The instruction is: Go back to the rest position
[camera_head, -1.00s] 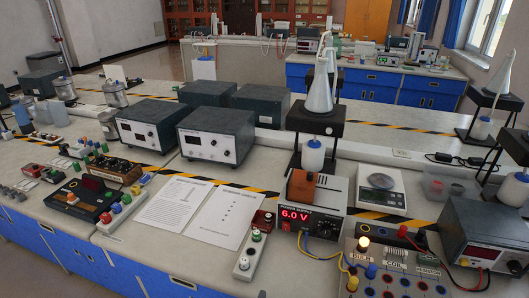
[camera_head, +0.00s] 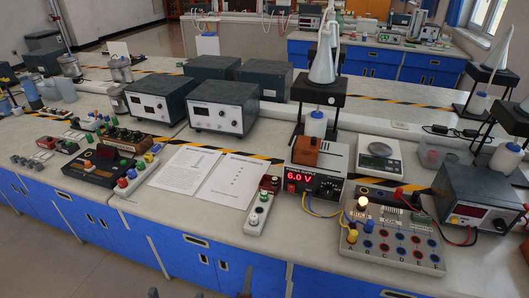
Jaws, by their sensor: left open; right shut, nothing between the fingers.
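Only small dark tips of my grippers show at the bottom edge of the head view, in front of the bench and below its top. My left gripper (camera_head: 153,293) is open, little more than a fingertip in sight. My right gripper (camera_head: 247,281) is shut and empty, over the blue cabinet fronts. Both are apart from everything on the bench. The rest of both arms is out of view.
The bench (camera_head: 205,225) carries a power supply (camera_head: 316,180) reading 6.0 V, a circuit board (camera_head: 390,242) with a lit bulb (camera_head: 363,203), a meter box (camera_head: 482,198), papers (camera_head: 225,182) and a switch strip (camera_head: 259,214). The floor (camera_head: 60,265) in front looks clear.

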